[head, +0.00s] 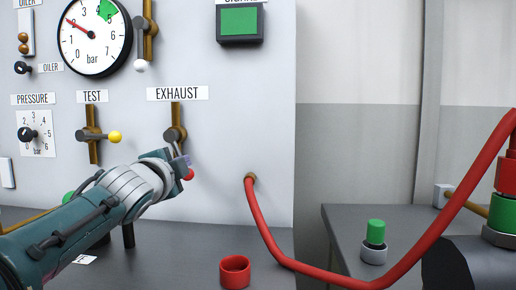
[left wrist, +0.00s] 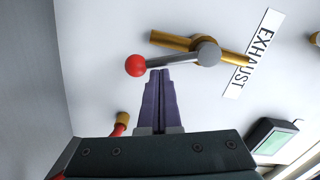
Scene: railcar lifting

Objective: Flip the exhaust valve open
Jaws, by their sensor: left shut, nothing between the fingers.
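The exhaust valve (head: 176,115) is a vertical brass pipe on the grey panel under the EXHAUST label. Its grey lever points down and slightly right, ending in a red ball (head: 189,175). In the left wrist view the lever (left wrist: 172,58) runs from the hub to the red ball (left wrist: 135,65). My left gripper (head: 184,160) is shut and empty, its fingers partly covering the lever in the head view. In the left wrist view its fingertips (left wrist: 160,72) are close beside the lever, near the ball; I cannot tell whether they touch.
Left of the exhaust valve is the test valve with a yellow ball (head: 115,137). A bar gauge (head: 94,38) is above. A red hose (head: 268,235) runs from the panel to the right. A red cup (head: 235,271) and a green-topped part (head: 376,233) stand below.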

